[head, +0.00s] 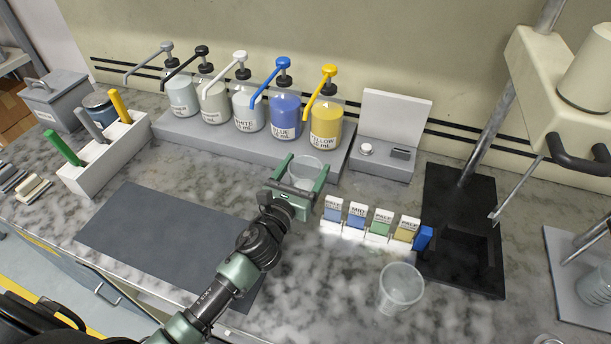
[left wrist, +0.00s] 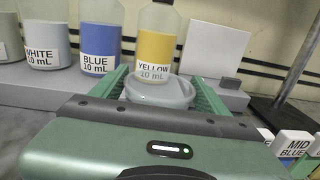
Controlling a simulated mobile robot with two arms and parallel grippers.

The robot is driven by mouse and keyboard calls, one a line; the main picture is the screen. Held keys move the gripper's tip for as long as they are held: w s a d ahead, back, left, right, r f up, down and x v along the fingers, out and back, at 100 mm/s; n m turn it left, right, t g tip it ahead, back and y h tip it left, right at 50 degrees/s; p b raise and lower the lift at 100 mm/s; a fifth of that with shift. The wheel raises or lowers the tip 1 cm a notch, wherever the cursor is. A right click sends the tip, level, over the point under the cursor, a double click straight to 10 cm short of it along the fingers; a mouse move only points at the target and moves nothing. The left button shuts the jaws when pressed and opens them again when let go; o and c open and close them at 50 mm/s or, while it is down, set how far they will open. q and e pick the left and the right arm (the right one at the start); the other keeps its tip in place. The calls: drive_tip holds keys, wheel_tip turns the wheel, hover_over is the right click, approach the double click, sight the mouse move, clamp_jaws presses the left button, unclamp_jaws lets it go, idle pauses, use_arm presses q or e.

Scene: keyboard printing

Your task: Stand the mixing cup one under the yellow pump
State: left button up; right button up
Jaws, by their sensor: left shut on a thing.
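The mixing cup (head: 305,169) is a clear, empty-looking cup between the fingers of my left gripper (head: 300,175). The gripper is shut on it, and the cup looks upright. The left wrist view shows the cup (left wrist: 160,92) between the green fingers (left wrist: 162,95), in front of the yellow bottle. My right gripper is not in view.
The blue pump (head: 284,113) stands left of the yellow one. A second clear cup (head: 399,287) stands at the front right. Labelled colour blocks (head: 370,219) stand right of my gripper. A grey device (head: 385,155) is right of the platform. A dark mat (head: 160,240) lies clear at left.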

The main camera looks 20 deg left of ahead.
use_arm(q)
drive_tip(key=shift+f, duration=0.8)
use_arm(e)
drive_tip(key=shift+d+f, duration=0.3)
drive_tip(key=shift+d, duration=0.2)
use_arm(q)
drive_tip(key=shift+f, duration=0.2)
drive_tip(key=o, duration=1.4)
drive_tip(key=shift+o, duration=0.2)
drive_tip(key=shift+r, duration=0.35)
drive_tip(key=s+b, duration=0.1)
drive_tip(key=s, duration=0.6)
drive_tip(key=s+a+b, duration=0.1)
drive_tip(key=s, duration=0.2)
drive_tip(key=shift+s+f+b, duration=0.25)
drive_tip(key=shift+s+b, duration=0.05)
drive_tip(key=shift+s, duration=0.1)
drive_tip(key=shift+s+a+r, duration=0.1)
drive_tip(key=shift+s+r, duration=0.05)
drive_tip(key=shift+s, duration=0.45)
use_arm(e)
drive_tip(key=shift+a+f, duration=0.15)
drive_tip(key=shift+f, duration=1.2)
